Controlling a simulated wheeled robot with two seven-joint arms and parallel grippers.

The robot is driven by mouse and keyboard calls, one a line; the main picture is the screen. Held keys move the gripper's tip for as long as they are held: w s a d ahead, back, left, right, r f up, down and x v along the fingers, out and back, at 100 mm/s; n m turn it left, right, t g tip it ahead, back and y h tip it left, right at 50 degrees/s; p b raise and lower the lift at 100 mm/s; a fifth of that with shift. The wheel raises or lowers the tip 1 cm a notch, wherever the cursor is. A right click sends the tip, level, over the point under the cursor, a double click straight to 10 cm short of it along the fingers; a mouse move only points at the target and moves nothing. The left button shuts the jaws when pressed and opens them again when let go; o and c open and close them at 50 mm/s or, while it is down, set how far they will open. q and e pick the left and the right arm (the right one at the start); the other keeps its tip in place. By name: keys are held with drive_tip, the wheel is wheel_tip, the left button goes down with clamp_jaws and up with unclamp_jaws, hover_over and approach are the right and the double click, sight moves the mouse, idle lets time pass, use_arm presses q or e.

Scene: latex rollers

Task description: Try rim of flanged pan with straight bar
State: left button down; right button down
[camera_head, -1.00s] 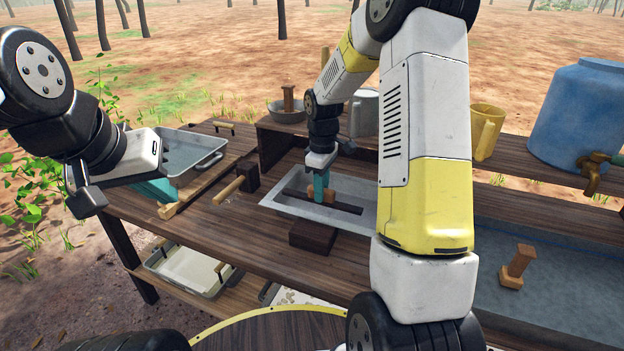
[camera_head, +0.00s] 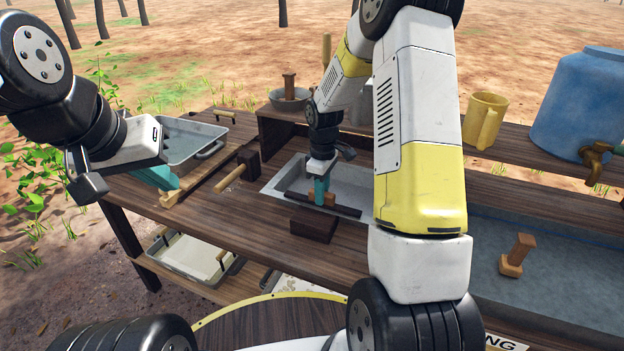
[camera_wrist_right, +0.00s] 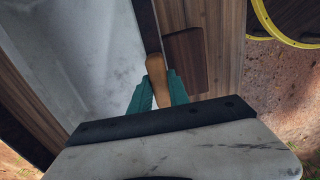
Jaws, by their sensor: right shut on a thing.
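The flanged pan (camera_head: 275,182) is a grey metal tray set in the middle of the bench, partly hidden by my right arm. The straight bar (camera_head: 345,211) is dark, with a light wooden grip (camera_wrist_right: 157,72). My right gripper (camera_head: 321,193) is shut on the grip. The bar, also in the right wrist view (camera_wrist_right: 146,25), runs along the pan's near rim, beside the bench wood; whether it touches the rim I cannot tell. My left gripper (camera_head: 160,180) hangs over the bench's left side, near a small wooden piece (camera_head: 170,198); its jaws are unclear.
A dark block (camera_head: 313,226) lies just in front of the pan. A mallet (camera_head: 240,170) lies left of it, and a grey tray (camera_head: 190,142) stands at the far left. A yellow mug (camera_head: 486,115) and blue water container (camera_head: 585,95) stand on the right shelf.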

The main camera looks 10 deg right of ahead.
drive_tip(key=shift+f, duration=0.1)
idle(0.3)
drive_tip(key=shift+f, duration=0.25)
drive_tip(key=c, duration=1.2)
unclamp_jaws()
drive_tip(key=shift+o, duration=0.2)
drive_tip(key=shift+r, duration=3.9)
drive_tip(key=shift+r, duration=2.5)
drive_tip(key=shift+r, duration=0.1)
